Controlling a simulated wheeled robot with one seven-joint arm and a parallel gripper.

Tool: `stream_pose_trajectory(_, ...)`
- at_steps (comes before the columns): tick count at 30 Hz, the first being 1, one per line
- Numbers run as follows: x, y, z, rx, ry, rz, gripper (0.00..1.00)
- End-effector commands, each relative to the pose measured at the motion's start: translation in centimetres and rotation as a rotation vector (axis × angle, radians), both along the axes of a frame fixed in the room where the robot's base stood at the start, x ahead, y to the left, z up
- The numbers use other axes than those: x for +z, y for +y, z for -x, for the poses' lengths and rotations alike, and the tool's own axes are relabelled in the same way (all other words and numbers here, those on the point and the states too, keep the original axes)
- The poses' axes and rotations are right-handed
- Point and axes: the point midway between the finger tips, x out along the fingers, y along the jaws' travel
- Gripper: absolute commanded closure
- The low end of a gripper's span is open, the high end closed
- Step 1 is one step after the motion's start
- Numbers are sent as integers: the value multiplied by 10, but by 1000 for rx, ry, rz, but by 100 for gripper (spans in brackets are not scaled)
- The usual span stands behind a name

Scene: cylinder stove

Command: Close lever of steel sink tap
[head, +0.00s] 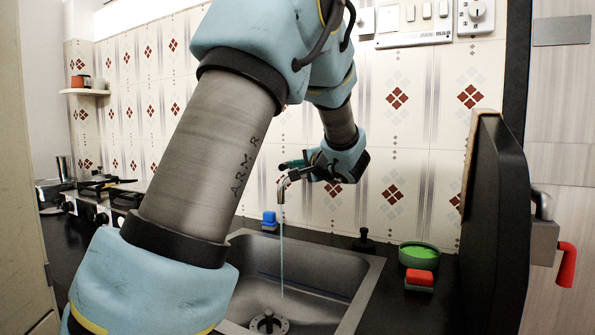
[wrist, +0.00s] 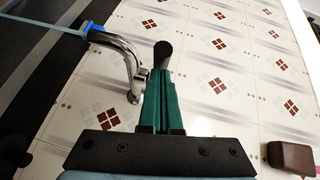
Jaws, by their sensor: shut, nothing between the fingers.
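The steel tap (head: 283,186) stands over the sink, and a thin stream of water (head: 282,245) runs from its spout into the basin. In the wrist view the curved chrome tap (wrist: 128,58) is left of my fingers, with the blue stream (wrist: 40,22) leaving its mouth. My gripper (head: 292,163) is shut and empty, its green fingers close beside the tap. They also show in the wrist view (wrist: 162,75). A dark rounded piece (wrist: 162,54), possibly the lever's end, shows at the fingertips. I cannot tell whether they touch it. The lever is not clear in the head view.
The steel sink (head: 345,283) lies below. A blue sponge (head: 269,217) is at its back edge. A green bowl (head: 419,256) and a red sponge (head: 420,277) sit on the right counter. The tiled wall (head: 400,150) is close behind my gripper. A stove (head: 95,205) is at left.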

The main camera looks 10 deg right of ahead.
Motion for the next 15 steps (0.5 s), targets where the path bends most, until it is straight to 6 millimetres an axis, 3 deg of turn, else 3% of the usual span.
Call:
stream_pose_trajectory(3,-8,8,-1,-41,-2,5,100)
stream_pose_trajectory(15,-5,28,-5,-103,-3,1,100)
